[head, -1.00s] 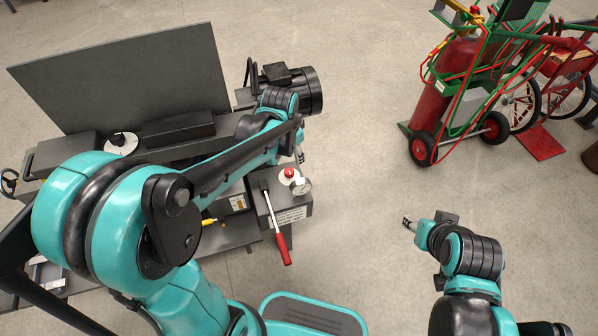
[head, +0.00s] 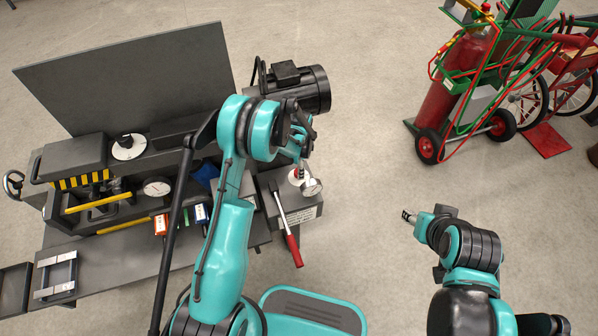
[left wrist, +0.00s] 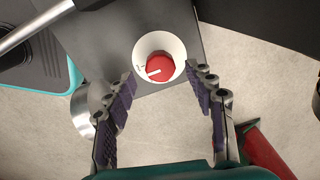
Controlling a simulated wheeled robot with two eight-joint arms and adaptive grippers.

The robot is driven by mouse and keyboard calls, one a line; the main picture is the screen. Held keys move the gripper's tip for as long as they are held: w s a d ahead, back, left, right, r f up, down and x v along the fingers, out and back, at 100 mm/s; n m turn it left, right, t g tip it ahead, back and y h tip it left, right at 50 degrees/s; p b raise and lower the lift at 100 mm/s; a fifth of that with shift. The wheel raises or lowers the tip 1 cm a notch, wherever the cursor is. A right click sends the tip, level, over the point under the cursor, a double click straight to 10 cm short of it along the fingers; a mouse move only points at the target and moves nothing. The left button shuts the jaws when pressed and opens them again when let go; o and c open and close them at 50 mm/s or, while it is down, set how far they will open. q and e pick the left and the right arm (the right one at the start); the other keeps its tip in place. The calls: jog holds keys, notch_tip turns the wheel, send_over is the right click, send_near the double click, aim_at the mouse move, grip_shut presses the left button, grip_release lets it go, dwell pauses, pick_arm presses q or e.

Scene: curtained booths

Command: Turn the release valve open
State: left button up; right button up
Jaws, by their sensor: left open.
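The release valve is a red round knob (left wrist: 159,67) with a white mark, on a white disc on a dark grey block (left wrist: 165,22). In the left wrist view it lies just beyond my left gripper's fingertips (left wrist: 166,86), between their lines. My left gripper is open and empty, with a finger to either side below the knob and neither touching it. In the head view the white disc (head: 296,177) shows beside a round gauge (head: 312,187), and the left gripper (head: 300,155) hangs over it, partly hiding it. My right gripper (head: 408,216) is away over bare floor, too small to read.
A lever with a red grip (head: 294,248) juts from the block's front. The grey machine (head: 125,65) with its upright panel stands at left, a black motor (head: 300,88) behind. A red cylinder on a cart (head: 455,85) stands at back right. Floor between is clear.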

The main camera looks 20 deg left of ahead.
pick_arm(q)
jog(key=shift+f+b, duration=0.3)
jog(key=shift+f, duration=0.95)
jog(key=c, duration=1.2)
jog(key=shift+o, duration=0.2)
